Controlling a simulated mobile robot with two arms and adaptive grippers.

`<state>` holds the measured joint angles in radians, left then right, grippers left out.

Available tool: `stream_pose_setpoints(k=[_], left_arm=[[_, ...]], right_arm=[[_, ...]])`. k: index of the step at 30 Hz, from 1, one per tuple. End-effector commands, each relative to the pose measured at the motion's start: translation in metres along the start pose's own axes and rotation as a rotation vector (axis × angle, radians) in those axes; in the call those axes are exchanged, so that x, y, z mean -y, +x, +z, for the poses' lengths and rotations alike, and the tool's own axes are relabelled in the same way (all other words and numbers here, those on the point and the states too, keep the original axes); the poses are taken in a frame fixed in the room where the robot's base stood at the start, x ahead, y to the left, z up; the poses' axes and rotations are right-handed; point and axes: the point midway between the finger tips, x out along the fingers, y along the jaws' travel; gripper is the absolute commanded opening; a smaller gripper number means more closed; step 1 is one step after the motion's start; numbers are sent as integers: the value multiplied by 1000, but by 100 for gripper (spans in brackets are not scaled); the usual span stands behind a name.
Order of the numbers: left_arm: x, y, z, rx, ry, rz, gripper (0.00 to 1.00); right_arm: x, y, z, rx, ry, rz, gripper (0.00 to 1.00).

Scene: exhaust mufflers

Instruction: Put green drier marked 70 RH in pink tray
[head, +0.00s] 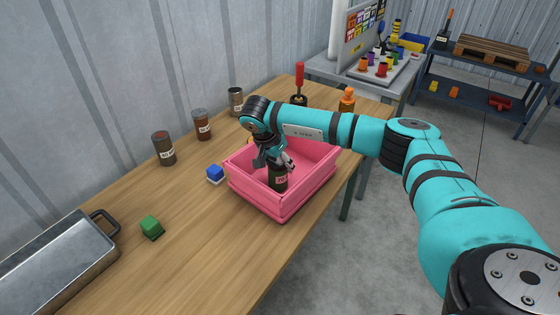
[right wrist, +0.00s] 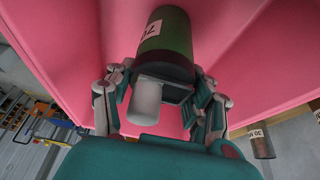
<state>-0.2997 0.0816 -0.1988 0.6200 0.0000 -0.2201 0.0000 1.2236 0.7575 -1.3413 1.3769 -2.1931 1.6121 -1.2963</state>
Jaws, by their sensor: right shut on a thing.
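The green drier (right wrist: 168,42) shows in the right wrist view with a white label, partly turned away, that seems to read 70. In the head view the drier (head: 278,183) looks dark and hangs upright within the pink tray's walls. My right gripper (head: 276,163) is shut on its upper end, and its fingers (right wrist: 160,92) flank the drier in the right wrist view. The pink tray (head: 252,197) stands on the wooden table, and its pink walls fill the right wrist background. I cannot tell whether the drier touches the tray floor. My left gripper is not in view.
Driers (head: 164,149), (head: 202,125) and (head: 236,101) stand along the wall. A blue block (head: 215,173), a green block (head: 152,227) and a metal pan (head: 60,262) lie left of the tray. A red-handled tool (head: 299,84) and an orange-topped item (head: 347,99) stand behind.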

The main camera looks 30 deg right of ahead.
Motion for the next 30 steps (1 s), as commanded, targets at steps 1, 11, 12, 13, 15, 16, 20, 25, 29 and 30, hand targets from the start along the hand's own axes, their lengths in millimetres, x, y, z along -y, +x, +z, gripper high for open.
stream_pose_setpoints(k=[1,11,12,13,15,16,20,25,29,30], left_arm=[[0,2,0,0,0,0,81],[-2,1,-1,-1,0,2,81],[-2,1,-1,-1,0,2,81],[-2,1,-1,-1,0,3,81],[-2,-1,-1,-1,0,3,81],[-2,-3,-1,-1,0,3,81],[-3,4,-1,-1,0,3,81],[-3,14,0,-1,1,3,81],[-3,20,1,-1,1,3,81],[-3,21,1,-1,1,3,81]], right_arm=[[0,2,1,0,0,0,55],[0,1,0,0,0,0,77],[0,1,0,0,0,0,77],[0,1,0,0,0,0,77],[0,-1,0,0,0,0,77],[0,-3,-1,0,0,0,77],[1,-16,0,1,0,-4,77],[2,-51,0,-1,0,-7,77],[1,-79,0,-1,0,-5,77],[1,-87,0,-1,0,-6,77]])
